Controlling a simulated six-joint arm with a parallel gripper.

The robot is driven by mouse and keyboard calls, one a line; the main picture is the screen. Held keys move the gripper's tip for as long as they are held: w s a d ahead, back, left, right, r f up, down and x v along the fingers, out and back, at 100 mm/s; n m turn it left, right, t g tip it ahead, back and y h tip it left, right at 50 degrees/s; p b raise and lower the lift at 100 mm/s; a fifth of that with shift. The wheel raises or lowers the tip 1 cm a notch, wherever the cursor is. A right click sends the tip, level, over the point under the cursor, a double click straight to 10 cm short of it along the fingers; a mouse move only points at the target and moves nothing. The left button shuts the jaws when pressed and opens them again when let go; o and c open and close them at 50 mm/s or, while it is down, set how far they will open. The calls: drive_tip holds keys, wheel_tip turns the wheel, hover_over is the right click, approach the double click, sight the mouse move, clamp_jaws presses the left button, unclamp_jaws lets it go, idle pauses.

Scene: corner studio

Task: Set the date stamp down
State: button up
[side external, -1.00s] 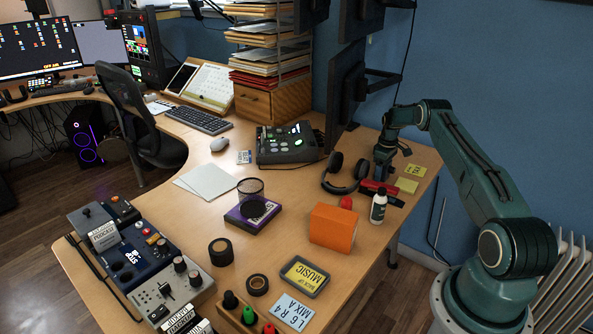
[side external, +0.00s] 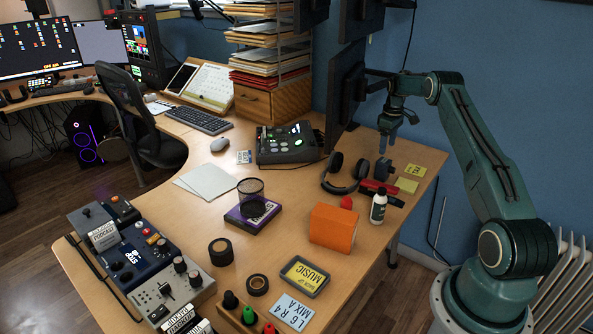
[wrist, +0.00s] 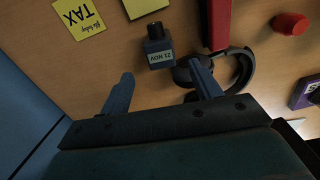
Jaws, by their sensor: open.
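In the side view the stamp (side external: 383,169) is a small dark shape beside the headphones. My gripper (side external: 387,142) hangs above it with clear air between. In the wrist view my gripper (wrist: 163,83) has its two fingers wide apart with nothing between them, and the stamp shows just beyond the fingertips.
Black headphones (side external: 342,185) lie left of the stamp. A red tool (side external: 372,187), a white bottle (side external: 378,209) and yellow notes (side external: 407,185) lie nearby. An orange box (side external: 333,227) is closer to the camera. A monitor (side external: 345,95) stands behind left of my gripper.

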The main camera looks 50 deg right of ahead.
drive_tip(key=shift+r, duration=0.2)
idle(0.5)
drive_tip(key=w+a+r+t+h, duration=0.1)
drive_tip(key=w+a+r, duration=0.1)
drive_tip(key=a+r, duration=0.8)
drive_tip(key=w+a+r+t, duration=0.1)
drive_tip(key=w+a+r, duration=0.1)
drive_tip(key=a+r, duration=0.85)
drive_tip(key=s+a+r+t, duration=0.1)
drive_tip(key=s+a+r, duration=0.25)
drive_tip(key=a, duration=0.35)
drive_tip(key=s+a+r, duration=0.2)
drive_tip(key=a+r, duration=0.2)
drive_tip(key=a, duration=0.2)
drive_tip(key=s+a+f+t, duration=0.1)
drive_tip(key=s+a, duration=0.7)
drive_tip(key=s, duration=0.3)
drive_tip(key=s+a+f+t+y, duration=0.1)
drive_tip(key=s+a+f, duration=0.1)
drive_tip(key=s+a, duration=0.6)
drive_tip(key=s, duration=0.2)
drive_tip(key=shift+s+a+t, duration=0.25)
drive_tip(key=shift+s+t, duration=0.05)
drive_tip(key=shift+s, duration=0.05)
